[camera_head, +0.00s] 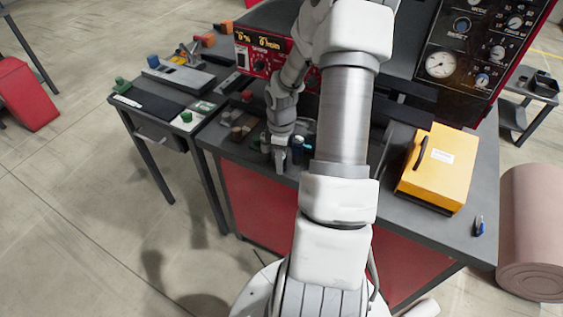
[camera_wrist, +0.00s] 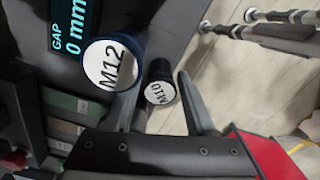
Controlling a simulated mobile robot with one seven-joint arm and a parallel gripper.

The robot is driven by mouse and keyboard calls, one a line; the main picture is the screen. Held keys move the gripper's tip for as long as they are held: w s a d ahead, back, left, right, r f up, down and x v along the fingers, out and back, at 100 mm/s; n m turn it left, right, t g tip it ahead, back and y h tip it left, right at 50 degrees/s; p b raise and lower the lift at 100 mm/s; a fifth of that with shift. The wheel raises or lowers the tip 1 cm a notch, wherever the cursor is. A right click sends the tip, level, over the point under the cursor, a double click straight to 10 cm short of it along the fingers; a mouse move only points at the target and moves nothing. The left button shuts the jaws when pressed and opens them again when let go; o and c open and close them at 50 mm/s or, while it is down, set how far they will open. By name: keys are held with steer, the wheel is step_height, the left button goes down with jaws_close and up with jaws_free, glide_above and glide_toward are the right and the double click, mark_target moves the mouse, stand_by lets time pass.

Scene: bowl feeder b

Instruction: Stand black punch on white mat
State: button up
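The black punch (camera_wrist: 160,88), a dark cylinder with a white round top marked M10, shows in the wrist view between my gripper's fingers (camera_wrist: 160,100). The fingers are apart, with a narrow gap visible on its right side; contact on the left is unclear. A blue punch (camera_wrist: 112,64) marked M12 is close to its left. In the head view my gripper (camera_head: 281,158) points down at the front edge of the dark workbench (camera_head: 225,138); the blue punch (camera_head: 298,144) is just right of it. I cannot pick out the black punch or a white mat with certainty there.
A yellow case (camera_head: 440,165) stands on the bench at right, with a blue marker-like item (camera_head: 479,226) near the corner. A side table with a black pad (camera_head: 150,104) adjoins at left. A GAP display (camera_wrist: 72,30) reads 0 mm beside the punches.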

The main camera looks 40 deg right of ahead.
jaws_close()
stand_by(0.3)
